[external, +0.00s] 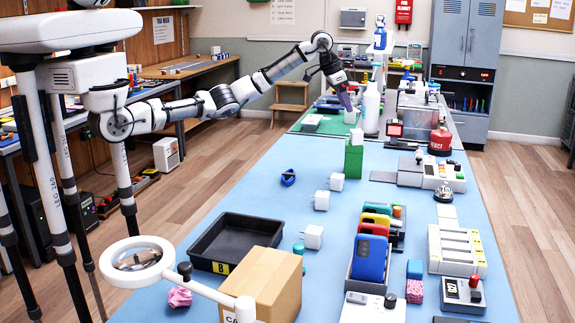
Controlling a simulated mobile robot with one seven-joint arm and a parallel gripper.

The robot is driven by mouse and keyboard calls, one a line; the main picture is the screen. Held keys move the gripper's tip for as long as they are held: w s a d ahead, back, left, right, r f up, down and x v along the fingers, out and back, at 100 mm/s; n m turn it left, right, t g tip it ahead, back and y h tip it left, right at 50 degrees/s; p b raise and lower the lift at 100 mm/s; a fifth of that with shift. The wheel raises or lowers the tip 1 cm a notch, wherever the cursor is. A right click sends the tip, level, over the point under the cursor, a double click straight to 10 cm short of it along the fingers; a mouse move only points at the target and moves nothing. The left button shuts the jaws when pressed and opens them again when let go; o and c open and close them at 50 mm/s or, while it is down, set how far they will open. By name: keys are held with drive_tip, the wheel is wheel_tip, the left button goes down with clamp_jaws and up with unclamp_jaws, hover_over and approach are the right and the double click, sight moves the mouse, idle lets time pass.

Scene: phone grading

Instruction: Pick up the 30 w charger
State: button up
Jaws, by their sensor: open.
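Several white plug chargers show in the external view: a charger (336,181) in front of the green box, a charger (321,200) nearer the camera, and a larger charger (313,237) nearer still. Another white block (356,136) is at the top of the green box (353,160). Any wattage markings are too small to read, so I cannot tell which is the 30 W charger. My gripper (349,107) is open and points down over the far part of the table, above a white object (350,117). I cannot tell whether it touches that object.
A white bottle (371,110) stands close to the right of my gripper. A black tray (207,246), a cardboard box (262,280) and a rack of phones (370,258) are nearer the camera. The blue table (255,200) is mostly clear at left of the chargers.

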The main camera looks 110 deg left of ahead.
drive_tip(key=s+d+f+m+b, duration=0.1)
drive_tip(key=d+f+b, duration=0.15)
drive_tip(key=d, duration=0.35)
drive_tip(key=s+d+f+m+b, duration=0.1)
drive_tip(key=d+f, duration=0.2)
drive_tip(key=d, duration=0.3)
drive_tip(key=m+h+b, duration=0.2)
approach(322, 194)
drive_tip(key=x, duration=0.2)
drive_tip(key=s+x, duration=0.1)
drive_tip(key=x, duration=0.1)
drive_tip(key=shift+w+f+p, duration=0.15)
drive_tip(key=shift+f+p, duration=0.25)
drive_tip(key=shift+w+p+x, duration=0.2)
drive_tip(key=shift+p+x, duration=0.2)
drive_tip(key=shift+x, duration=1.15)
drive_tip(key=shift+w+p+x, duration=0.15)
drive_tip(key=shift+p+x, duration=0.2)
drive_tip(key=shift+x, duration=1.2)
drive_tip(key=shift+a+r, duration=0.15)
drive_tip(key=c, duration=1.1)
drive_tip(key=shift+r, duration=0.2)
